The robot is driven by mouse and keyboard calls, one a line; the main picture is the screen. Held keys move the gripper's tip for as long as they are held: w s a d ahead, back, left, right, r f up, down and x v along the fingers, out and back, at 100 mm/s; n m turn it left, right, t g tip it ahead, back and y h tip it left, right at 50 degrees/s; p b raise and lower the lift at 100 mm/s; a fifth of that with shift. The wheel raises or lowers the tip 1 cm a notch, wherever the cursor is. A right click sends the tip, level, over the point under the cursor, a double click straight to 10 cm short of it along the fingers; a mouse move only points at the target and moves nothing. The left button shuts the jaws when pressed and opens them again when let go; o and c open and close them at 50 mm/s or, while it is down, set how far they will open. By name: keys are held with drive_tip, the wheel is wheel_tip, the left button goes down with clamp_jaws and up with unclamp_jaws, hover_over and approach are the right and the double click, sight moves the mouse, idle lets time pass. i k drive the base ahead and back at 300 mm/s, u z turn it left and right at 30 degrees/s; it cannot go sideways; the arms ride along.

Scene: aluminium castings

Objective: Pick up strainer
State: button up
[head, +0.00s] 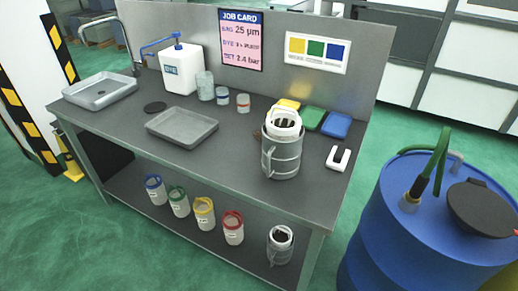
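No item is plainly marked as the strainer. A grey cylindrical vessel (281,160) with side bars stands upright on the right part of the bench. A white ring-like top with a raised loop and a dark inside sits on it. A smaller similar vessel (280,248), also with a pale rim and dark inside, stands on the lower shelf at the right. Either could be or hold the strainer; I cannot tell which. My gripper is not in view.
The bench (218,165) holds a shallow grey tray (172,138), a sink (100,104), a white jug (180,78), small jars and coloured pads (336,125). Several coloured-lid containers (204,215) stand below. A blue drum (400,235) stands on the right; green floor is open in front.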

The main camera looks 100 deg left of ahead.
sight(281, 160)
drive_tip(key=u, duration=1.9)
drive_tip(key=i, duration=0.7)
drive_tip(key=u, duration=2.6)
